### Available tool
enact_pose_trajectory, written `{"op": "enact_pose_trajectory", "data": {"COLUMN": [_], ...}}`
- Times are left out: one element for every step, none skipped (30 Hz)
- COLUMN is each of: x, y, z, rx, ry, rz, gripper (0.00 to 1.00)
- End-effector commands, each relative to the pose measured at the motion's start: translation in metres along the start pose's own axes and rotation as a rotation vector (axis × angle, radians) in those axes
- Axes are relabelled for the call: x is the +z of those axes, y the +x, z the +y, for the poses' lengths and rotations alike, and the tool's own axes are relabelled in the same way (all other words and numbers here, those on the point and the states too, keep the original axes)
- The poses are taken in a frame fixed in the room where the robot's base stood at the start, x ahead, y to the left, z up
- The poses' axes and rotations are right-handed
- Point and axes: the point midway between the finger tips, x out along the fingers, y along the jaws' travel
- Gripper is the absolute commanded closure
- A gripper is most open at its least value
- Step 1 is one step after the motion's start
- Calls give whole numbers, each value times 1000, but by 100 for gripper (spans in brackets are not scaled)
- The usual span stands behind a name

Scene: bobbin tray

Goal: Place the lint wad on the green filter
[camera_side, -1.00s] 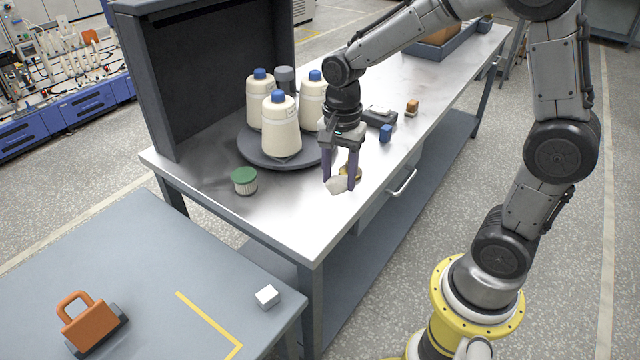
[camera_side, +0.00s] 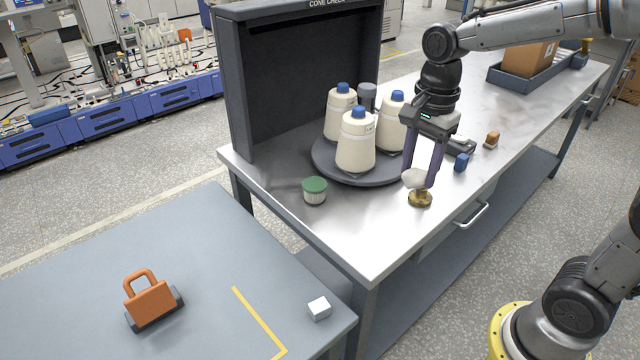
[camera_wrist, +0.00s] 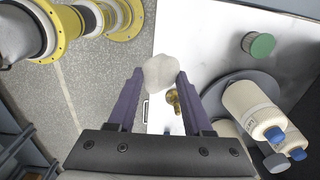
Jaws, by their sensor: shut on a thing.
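The lint wad (camera_side: 414,178) is a pale, lumpy ball between the fingertips of my gripper (camera_side: 418,180). The wrist view also shows the wad (camera_wrist: 161,71) between the two purple fingers (camera_wrist: 160,80). My gripper is shut on it and holds it above the metal table, over a small brass piece.
A dark round tray (camera_side: 323,161) with cream cones (camera_side: 355,150) stands between a dark hood and my gripper. The brass piece (camera_side: 420,198) sits beneath the wad. The table front (camera_side: 365,240) is clear.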

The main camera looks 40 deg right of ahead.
Motion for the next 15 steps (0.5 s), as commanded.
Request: {"op": "enact_pose_trajectory", "data": {"x": [2,3,5,6,8,10,11,12,14,16,17,18,19,20,21], "y": [-6,-8,-12,-14,-15,-16,-17,-16,-16,-15,-14,-12,-11,-8,-6], "z": [-19,-29,-41,-50,-58,-68,-76,-82,-90,-95,-100,-105,-108,-110,-112], "rx": [-3,-4,-6,-6,-7,-7,-8,-7,-7,-7,-6,-4,-5,-1,3], "ry": [10,17,24,30,34,37,38,38,38,35,33,29,27,24,22], "rz": [0,0,0,0,-1,-1,-1,-1,-1,-1,-1,-1,-1,-1,-1], "gripper": [100,100,100,100,100,100,100,100,100,100,100,100,100,100,100]}}
